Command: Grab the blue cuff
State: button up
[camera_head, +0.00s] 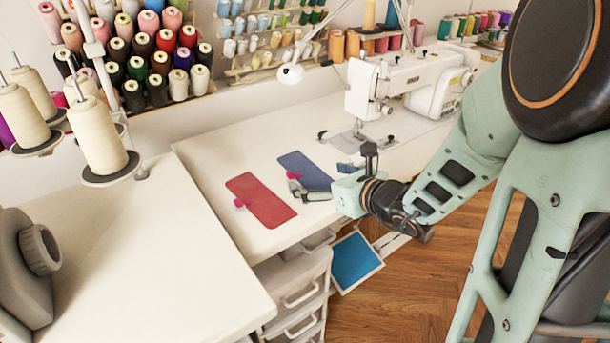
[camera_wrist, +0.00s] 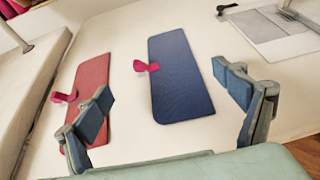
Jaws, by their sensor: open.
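The blue cuff (camera_head: 303,168) lies flat on the white sewing table. It shows fully in the wrist view (camera_wrist: 182,85), with a small pink piece (camera_wrist: 146,66) at its left edge. My gripper (camera_head: 320,183) is open, near the cuff's front end and partly in front of it. In the wrist view my gripper (camera_wrist: 163,88) has its two fingers apart on either side of the blue cuff, touching neither side as far as I can see. A red cuff (camera_head: 262,200) with a pink piece lies to the left, partly behind the left finger in the wrist view.
A white sewing machine (camera_head: 405,85) stands behind and right of the cuffs. Racks of thread spools (camera_head: 160,60) line the wall. A second white table (camera_head: 150,250) with large cream spools (camera_head: 100,135) is at the left. Drawers (camera_head: 295,285) stand under the table's front edge.

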aim_at(298, 168)
jog(key=x, duration=0.3)
jog(key=b+x, duration=0.1)
jog(key=x, duration=0.2)
jog(key=shift+w+d+r+b, duration=0.15)
jog(key=shift+w+d+b, duration=0.05)
jog(key=shift+d+b, duration=0.1)
jog(key=c, duration=0.9)
